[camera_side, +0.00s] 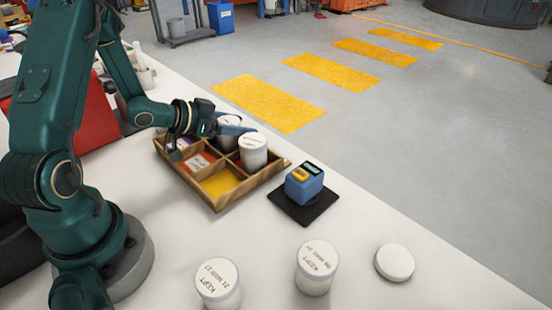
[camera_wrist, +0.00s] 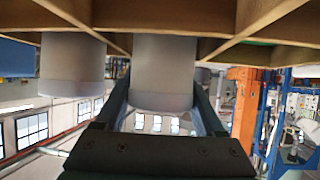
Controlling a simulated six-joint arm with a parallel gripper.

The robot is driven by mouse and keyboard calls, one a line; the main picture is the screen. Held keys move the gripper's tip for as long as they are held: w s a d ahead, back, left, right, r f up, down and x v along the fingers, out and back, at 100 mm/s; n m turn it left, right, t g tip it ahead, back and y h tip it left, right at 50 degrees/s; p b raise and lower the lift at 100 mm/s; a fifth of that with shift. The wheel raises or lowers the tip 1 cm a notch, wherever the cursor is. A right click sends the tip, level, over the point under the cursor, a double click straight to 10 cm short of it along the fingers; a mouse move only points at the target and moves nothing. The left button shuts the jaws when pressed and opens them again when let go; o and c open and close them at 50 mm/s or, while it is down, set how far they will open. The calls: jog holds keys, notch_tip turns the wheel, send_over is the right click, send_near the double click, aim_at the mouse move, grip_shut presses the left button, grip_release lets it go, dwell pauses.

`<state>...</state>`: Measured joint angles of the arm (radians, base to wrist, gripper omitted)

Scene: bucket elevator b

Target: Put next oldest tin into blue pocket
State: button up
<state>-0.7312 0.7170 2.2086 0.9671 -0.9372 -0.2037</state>
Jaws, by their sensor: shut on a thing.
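My gripper (camera_side: 214,132) is at the far side of the wooden divided tray (camera_side: 222,205), shut on a white tin (camera_side: 229,122). In the wrist view the held tin (camera_wrist: 163,70) is between the two fingers, with one end among the tray's dividers. Another white tin (camera_side: 253,152) stands in a tray pocket beside it and also shows in the wrist view (camera_wrist: 72,65). Two more tins, with dates on their lids, stand on the table: one at front left (camera_side: 218,284), one at front middle (camera_side: 317,268). I cannot make out a blue pocket floor; tins and gripper hide some pockets.
A yellow pocket (camera_side: 220,184) and a red pocket with a white label (camera_side: 197,162) are empty of tins. A blue block device (camera_side: 304,183) sits on a black mat (camera_side: 322,206) right of the tray. A white round lid-like disc (camera_side: 394,262) lies at front right.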

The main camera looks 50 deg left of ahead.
aim_at(225, 123)
jog(key=shift+f, duration=0.1)
jog(key=o, duration=1.5)
jog(key=shift+r, duration=0.2)
jog(key=v, duration=0.7)
jog(key=shift+s, duration=0.2)
